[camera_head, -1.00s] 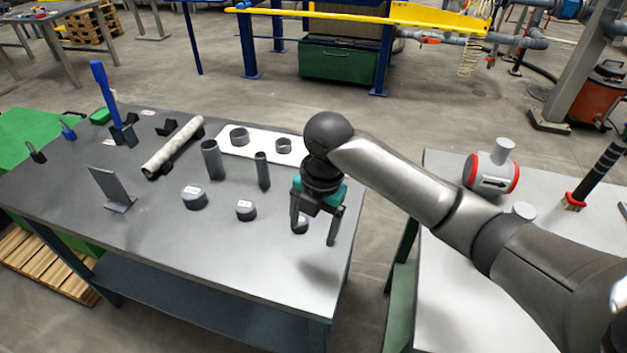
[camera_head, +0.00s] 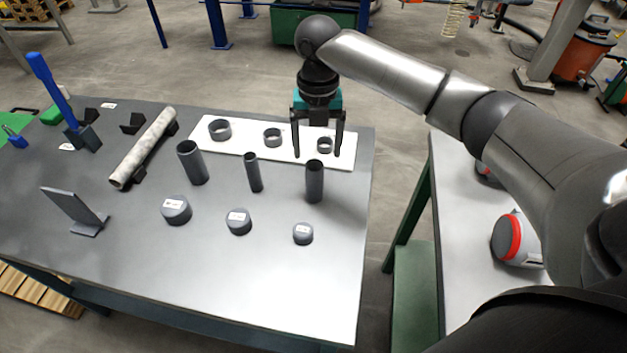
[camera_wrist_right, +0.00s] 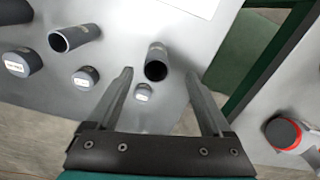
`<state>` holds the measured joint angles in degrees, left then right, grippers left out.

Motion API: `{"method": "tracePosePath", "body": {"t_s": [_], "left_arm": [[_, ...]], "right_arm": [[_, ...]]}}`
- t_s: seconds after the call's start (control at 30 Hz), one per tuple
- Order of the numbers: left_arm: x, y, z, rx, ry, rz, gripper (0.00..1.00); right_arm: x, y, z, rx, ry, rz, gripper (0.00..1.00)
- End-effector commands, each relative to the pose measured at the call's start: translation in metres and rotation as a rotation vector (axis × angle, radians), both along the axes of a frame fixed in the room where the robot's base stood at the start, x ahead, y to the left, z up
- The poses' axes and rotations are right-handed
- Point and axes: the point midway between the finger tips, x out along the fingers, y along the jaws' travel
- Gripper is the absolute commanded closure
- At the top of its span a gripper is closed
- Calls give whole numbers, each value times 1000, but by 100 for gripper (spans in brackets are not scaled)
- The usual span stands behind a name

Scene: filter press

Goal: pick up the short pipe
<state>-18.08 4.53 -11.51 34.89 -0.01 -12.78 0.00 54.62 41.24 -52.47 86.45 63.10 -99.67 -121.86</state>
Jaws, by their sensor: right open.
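Three short dark grey pipes stand upright on the grey table: a wide one (camera_head: 193,164) at left, a thin one (camera_head: 254,174) in the middle and a medium one (camera_head: 314,184) at right. I cannot tell which of them the task means. My right gripper (camera_head: 318,156) is open and empty, pointing down, with its fingertips apart just above the right pipe's top in the head view. In the right wrist view the right pipe (camera_wrist_right: 156,63) shows its open end between and beyond the fingers (camera_wrist_right: 160,72). My left gripper is not in view.
Round labelled caps (camera_head: 238,222) stand in front of the pipes. A white board (camera_head: 350,157) with rings lies behind them. A long pale pipe (camera_head: 146,146) rests on supports at left, near an angled plate (camera_head: 73,212). Another table (camera_head: 455,250) stands right, across a gap.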

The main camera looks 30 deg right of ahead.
Motion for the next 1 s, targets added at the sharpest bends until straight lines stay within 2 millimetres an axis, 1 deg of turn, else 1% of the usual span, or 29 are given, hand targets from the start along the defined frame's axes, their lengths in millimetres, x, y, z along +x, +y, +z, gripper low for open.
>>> {"method": "tracePosePath", "body": {"t_s": [0.03, 0.13, 0.2, 0.4, 0.47, 0.63, 0.7, 0.8, 1.0], "left_arm": [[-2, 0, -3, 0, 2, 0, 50], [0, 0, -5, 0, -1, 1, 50], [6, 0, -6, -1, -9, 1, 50], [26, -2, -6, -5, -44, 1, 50], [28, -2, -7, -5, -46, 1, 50], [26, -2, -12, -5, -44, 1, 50], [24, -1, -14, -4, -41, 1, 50], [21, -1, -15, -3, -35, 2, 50], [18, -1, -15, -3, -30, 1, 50]], "right_arm": [[-1, 0, -12, 0, 2, 0, 16], [-1, 1, -27, 0, 2, 1, 16], [0, 1, -34, 0, 0, 1, 16], [-1, 2, -43, 1, 0, 2, 16], [-2, 3, -48, 1, 1, 2, 16], [-7, 8, -74, -1, 3, 1, 16], [-6, 7, -84, -1, 0, 0, 16], [-6, 7, -91, 0, 0, 1, 16], [-6, 7, -90, -1, -2, 1, 17]]}}
